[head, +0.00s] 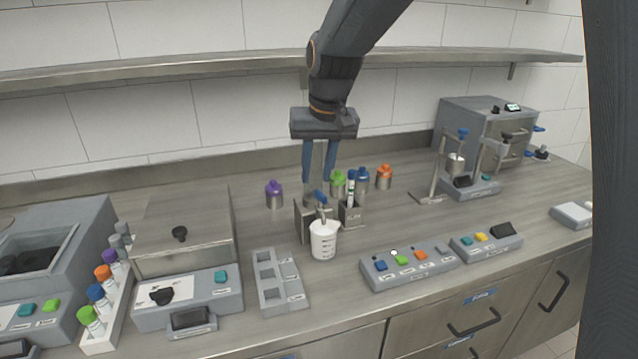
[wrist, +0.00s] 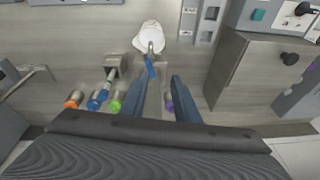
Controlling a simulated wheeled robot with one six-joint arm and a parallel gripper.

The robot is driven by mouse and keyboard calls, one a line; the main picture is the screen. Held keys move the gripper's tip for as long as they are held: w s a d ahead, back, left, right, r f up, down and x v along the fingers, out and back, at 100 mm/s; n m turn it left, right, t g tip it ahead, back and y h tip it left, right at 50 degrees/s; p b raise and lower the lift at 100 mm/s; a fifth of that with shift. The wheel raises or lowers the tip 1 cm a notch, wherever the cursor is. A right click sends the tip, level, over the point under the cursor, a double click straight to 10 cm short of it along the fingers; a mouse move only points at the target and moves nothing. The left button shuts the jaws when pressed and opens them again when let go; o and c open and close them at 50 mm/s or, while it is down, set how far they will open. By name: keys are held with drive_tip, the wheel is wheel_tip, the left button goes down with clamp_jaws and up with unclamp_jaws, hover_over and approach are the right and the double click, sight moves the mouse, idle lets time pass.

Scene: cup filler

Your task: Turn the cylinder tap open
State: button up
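A small tap with a blue lever handle (head: 320,197) sits on the front of a grey metal filler (head: 303,226) on the counter. A white graduated cup (head: 323,241) stands beneath the tap. In the wrist view the blue handle (wrist: 151,67) shows just beyond the fingertips, with the cup (wrist: 149,38) past it. My gripper (head: 320,179) points down above the tap, its two blue fingers apart and nothing between them. The fingers also show apart in the wrist view (wrist: 160,82). No contact with the handle is visible; the exact gap is hard to tell.
A metal holder with tubes (head: 351,213) stands close right of the filler. Several colour-capped bottles, including a purple-capped one (head: 274,195), stand behind. A grey slotted tray (head: 278,284) and a button panel (head: 408,265) lie in front. A shelf (head: 200,66) runs along the wall.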

sight(318, 191)
drive_tip(key=shift+w+d+f+n+t+y+p, duration=0.1)
drive_tip(key=shift+w+f+n+t+y+p, duration=0.1)
drive_tip(key=shift+w+f+n+p, duration=0.65)
drive_tip(key=shift+w+d+f+n+t+y+p, duration=0.15)
drive_tip(key=shift+f+n, duration=0.4)
drive_tip(key=shift+f, duration=0.7)
drive_tip(key=shift+w+d+f+n+t+y+p, duration=0.15)
drive_tip(key=shift+w+f+n+t+p, duration=0.15)
drive_tip(key=shift+w+f+n, duration=0.55)
drive_tip(key=shift+s+f, duration=0.2)
drive_tip(key=shift+s, duration=0.05)
clamp_jaws()
